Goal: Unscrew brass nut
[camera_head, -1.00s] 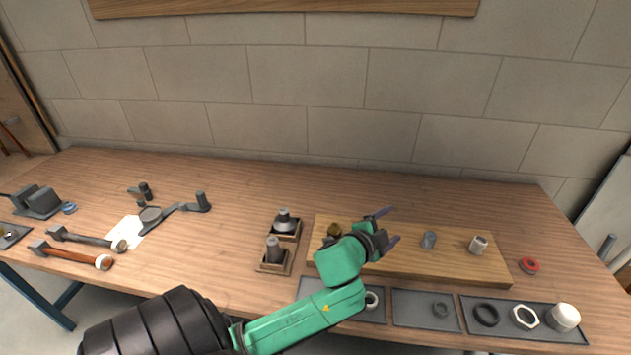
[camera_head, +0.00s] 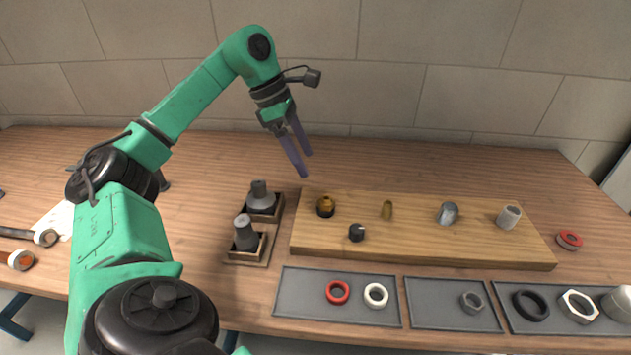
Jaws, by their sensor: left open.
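A round brass piece with a dark top, which looks like the brass nut (camera_head: 325,207), stands at the left end of the wooden board (camera_head: 420,251). A slim brass post (camera_head: 387,210) stands upright on the board to its right. My left gripper (camera_head: 307,165) is open and empty. Its two fingers point down, above and slightly left of the brass nut in the picture, and do not touch it. My right gripper is not in view.
A small black knob (camera_head: 356,232) and two grey fittings (camera_head: 447,213) (camera_head: 508,217) are on the board. Two grey fittings in wooden holders (camera_head: 248,257) stand left of it. Grey trays (camera_head: 340,312) with rings lie in front. A red ring (camera_head: 569,240) lies at right.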

